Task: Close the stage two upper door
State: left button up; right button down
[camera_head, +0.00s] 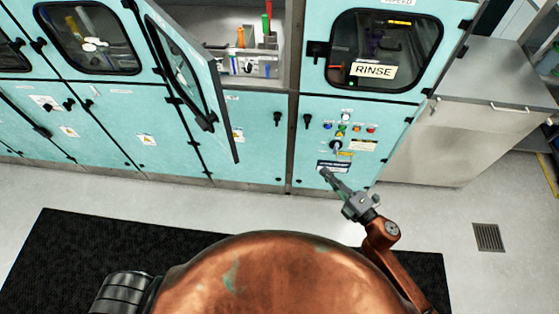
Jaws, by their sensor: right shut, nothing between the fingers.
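A teal upper door (187,75) with a dark window stands swung open, hinged on its left and jutting out toward me. A black handle (205,122) sits near its lower part. To its right is the open compartment (250,68), with bottles and small items inside. Whether this door is labelled stage two cannot be read. My right gripper (325,173) is shut and empty, in front of the lower panel below the buttons, to the right of the open door and apart from it. My left gripper is not in view.
A shut door with a RINSE sign (374,70) is right of the opening. A button panel (347,133) is below it. Another shut windowed door (88,38) is at left. A steel cabinet (475,120) stands at right. A black mat (70,262) lies on open floor.

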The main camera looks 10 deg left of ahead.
aim_at(207, 86)
jog(key=z, duration=1.2)
jog(key=k, duration=0.35)
jog(key=u, duration=1.9)
